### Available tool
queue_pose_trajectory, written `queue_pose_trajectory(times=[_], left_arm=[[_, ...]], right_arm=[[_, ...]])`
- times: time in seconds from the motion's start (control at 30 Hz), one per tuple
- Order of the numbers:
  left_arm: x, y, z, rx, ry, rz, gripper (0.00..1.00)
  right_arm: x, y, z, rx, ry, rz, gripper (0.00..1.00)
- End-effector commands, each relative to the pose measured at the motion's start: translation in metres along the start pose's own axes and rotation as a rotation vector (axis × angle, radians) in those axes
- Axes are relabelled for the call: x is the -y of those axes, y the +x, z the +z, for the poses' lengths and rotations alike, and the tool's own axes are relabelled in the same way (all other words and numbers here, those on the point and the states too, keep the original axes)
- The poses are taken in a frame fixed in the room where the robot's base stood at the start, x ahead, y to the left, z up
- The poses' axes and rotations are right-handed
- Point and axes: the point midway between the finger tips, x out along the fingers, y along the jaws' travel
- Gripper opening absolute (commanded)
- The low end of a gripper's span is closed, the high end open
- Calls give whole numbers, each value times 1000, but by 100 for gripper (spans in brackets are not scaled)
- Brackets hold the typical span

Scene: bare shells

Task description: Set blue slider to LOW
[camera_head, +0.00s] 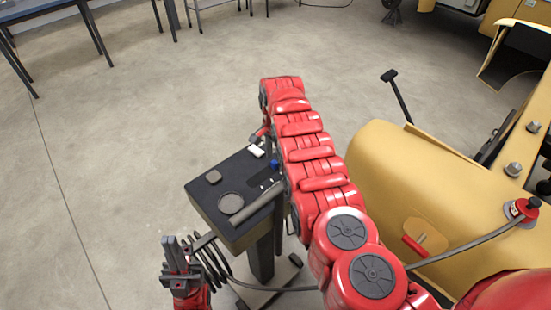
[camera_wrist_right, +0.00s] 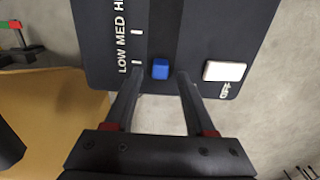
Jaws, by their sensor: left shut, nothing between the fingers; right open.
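The blue slider (camera_wrist_right: 160,69) sits on a dark control panel (camera_wrist_right: 100,60) in the right wrist view, about level with the tick beside LOW, slightly toward the near edge. The LOW label (camera_wrist_right: 122,62) is left of it, with MED and a cut-off H farther up. My right gripper (camera_wrist_right: 161,81) is open, one finger on each side of the slider, with gaps visible; contact is not clear. In the head view the blue slider (camera_head: 275,164) shows beside my right arm. My left gripper (camera_head: 179,249) is shut and empty, low left of the panel.
A white block (camera_wrist_right: 224,71) is on the panel right of the slider. The panel stands on a pedestal (camera_head: 262,258) and also bears a round disc (camera_head: 231,203) and a grey bar (camera_head: 256,203). A yellow machine (camera_head: 385,175) stands close on the right. The floor at left is clear.

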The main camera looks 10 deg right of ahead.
Motion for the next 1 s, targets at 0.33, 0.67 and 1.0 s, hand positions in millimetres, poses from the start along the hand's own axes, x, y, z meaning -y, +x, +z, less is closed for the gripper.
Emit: queue_pose_trajectory(times=[0.33,0.67,1.0], left_arm=[[-1,-23,4,0,0,0,0],[-1,-14,2,1,0,0,0],[0,0,0,0,0,0,0]], right_arm=[[2,-84,-1,-2,0,-11,55],[-1,-147,-2,-2,1,-1,55],[0,-163,0,-1,0,-2,55]])
